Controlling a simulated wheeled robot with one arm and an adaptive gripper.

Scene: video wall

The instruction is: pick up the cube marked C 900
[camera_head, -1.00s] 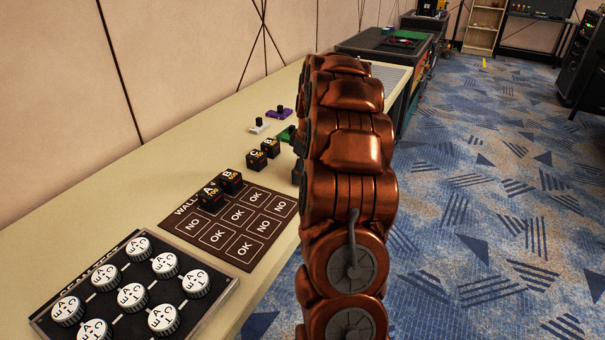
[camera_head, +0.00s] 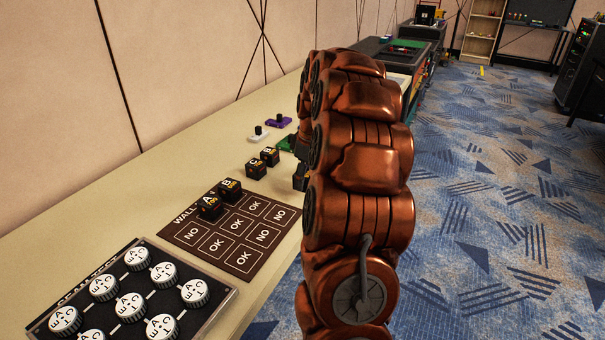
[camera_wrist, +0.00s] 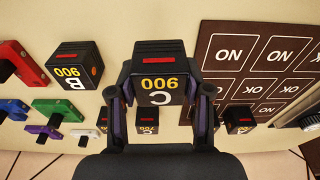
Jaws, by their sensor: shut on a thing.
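The black cube marked C 900 (camera_wrist: 160,86) is between the two fingers of my gripper (camera_wrist: 161,97) in the wrist view. The fingers are shut on its sides, and its yellow marking is upside down there. I cannot tell whether it is clear of the table. In the head view my copper arm hides most of the gripper and this cube.
Cubes marked C (camera_head: 256,168) and B (camera_head: 270,156) stand on the table. Two more cubes sit on the brown WALL panel (camera_head: 195,236). A dial board (camera_head: 215,293) is at front left. Colored pieces, including a red one (camera_wrist: 22,62), lie left of B 900.

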